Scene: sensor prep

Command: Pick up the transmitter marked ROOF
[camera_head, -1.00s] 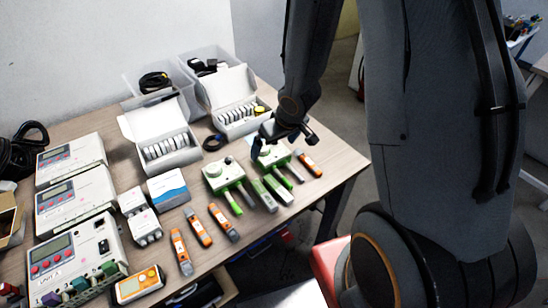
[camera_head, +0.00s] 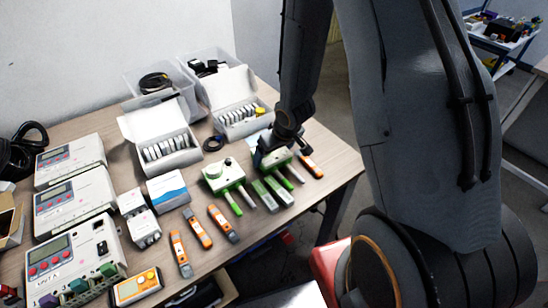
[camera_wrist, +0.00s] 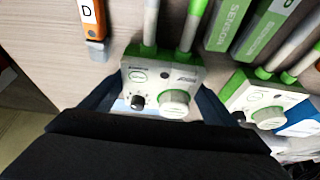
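Two white-and-green transmitters with knobs and twin prongs lie on the table. In the head view the left one (camera_head: 222,176) is in plain sight. The right one (camera_head: 283,157) is partly hidden by my gripper (camera_head: 272,156). In the wrist view the right transmitter (camera_wrist: 150,77) is centred between the dark fingers of my gripper (camera_wrist: 156,100). The fingers are apart, one on each side of its body; whether they touch it I cannot tell. The other transmitter (camera_wrist: 265,98) is at right. Their small labels are unreadable, so I cannot tell which is marked ROOF.
Green-edged bars lettered SENSOR (camera_wrist: 231,25) lie close beside the prongs. An orange tester marked D (camera_wrist: 92,20) lies on the other side.

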